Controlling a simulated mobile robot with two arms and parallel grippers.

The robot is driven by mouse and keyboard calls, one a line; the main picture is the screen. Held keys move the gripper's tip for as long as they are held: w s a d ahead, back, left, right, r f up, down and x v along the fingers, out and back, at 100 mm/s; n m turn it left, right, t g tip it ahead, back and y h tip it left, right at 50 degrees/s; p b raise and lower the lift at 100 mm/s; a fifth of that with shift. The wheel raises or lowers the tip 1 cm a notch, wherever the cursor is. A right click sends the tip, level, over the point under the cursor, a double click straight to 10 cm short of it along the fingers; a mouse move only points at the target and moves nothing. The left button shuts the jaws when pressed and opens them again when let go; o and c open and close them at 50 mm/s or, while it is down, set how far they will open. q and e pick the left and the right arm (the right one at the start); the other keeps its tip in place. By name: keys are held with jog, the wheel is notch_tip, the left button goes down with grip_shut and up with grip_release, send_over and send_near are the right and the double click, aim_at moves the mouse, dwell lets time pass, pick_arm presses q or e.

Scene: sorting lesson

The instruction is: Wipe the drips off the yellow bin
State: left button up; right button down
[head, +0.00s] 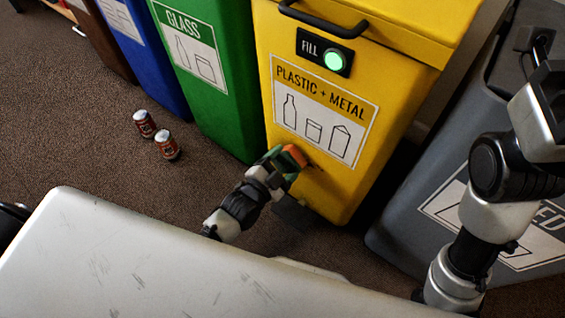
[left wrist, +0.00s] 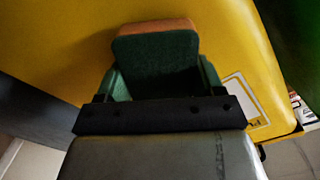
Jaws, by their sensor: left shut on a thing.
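The yellow bin (head: 350,186) stands upright in the head view, with a plastic and metal label on its front. My left gripper (head: 281,163) is at the lower front of this bin, below the label. It is shut on a sponge (head: 294,156) with an orange face and a dark green face. In the left wrist view the sponge (left wrist: 157,52) sits between the fingers, its orange side towards the yellow bin (left wrist: 60,50); whether it touches is hard to tell. A small dark mark shows beside the sponge in the head view. My right arm is at the right; its gripper does not show.
A green glass bin (head: 222,110) and a blue bin (head: 160,60) stand to the left. A grey bin (head: 400,235) stands at the right. Two cans, one (head: 144,123) and another (head: 167,146), stand on the carpet. A scratched pale surface (head: 150,255) fills the foreground.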

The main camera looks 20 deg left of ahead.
pick_arm(q)
jog(key=shift+w+d, duration=0.3)
jog(key=shift+w, duration=0.35)
